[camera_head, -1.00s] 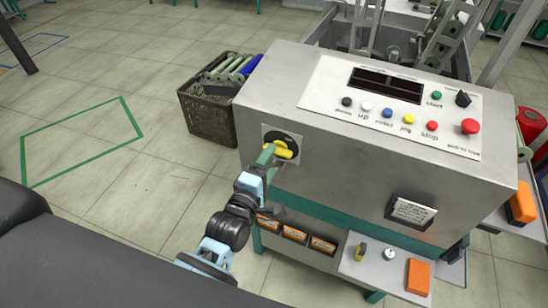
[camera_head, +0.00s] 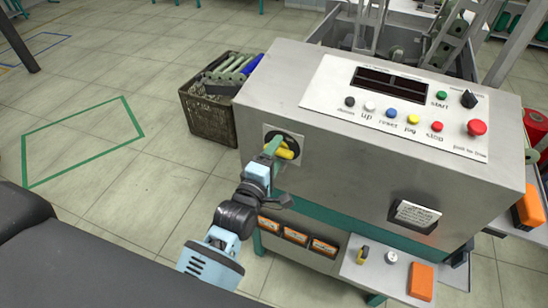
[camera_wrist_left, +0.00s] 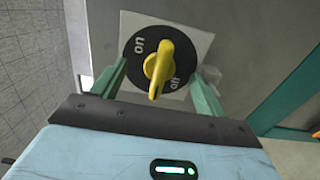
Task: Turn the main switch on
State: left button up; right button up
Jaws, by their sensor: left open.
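The main switch is a yellow handle (camera_head: 286,151) on a black round dial, on a pale plate at the left of the machine's front. In the left wrist view the handle (camera_wrist_left: 158,65) stands nearly upright in the picture, its lower end leaning slightly left. The dial (camera_wrist_left: 183,55) bears white marks at upper left and lower right; I cannot read them surely. My left gripper (camera_head: 271,148) is at the switch, open. In the left wrist view its green fingers (camera_wrist_left: 160,72) stand on either side of the handle, with gaps. My right gripper is not in view.
The grey machine cabinet (camera_head: 340,175) has a sloping panel (camera_head: 400,125) with coloured buttons and a red stop button (camera_head: 477,128). A bin (camera_head: 207,120) of rods stands left of it. A low shelf (camera_head: 350,272) holds small items. The floor at left is clear.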

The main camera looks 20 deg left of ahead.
pick_arm(q)
jog(key=shift+w+d, duration=0.1)
jog(key=shift+w, duration=0.7)
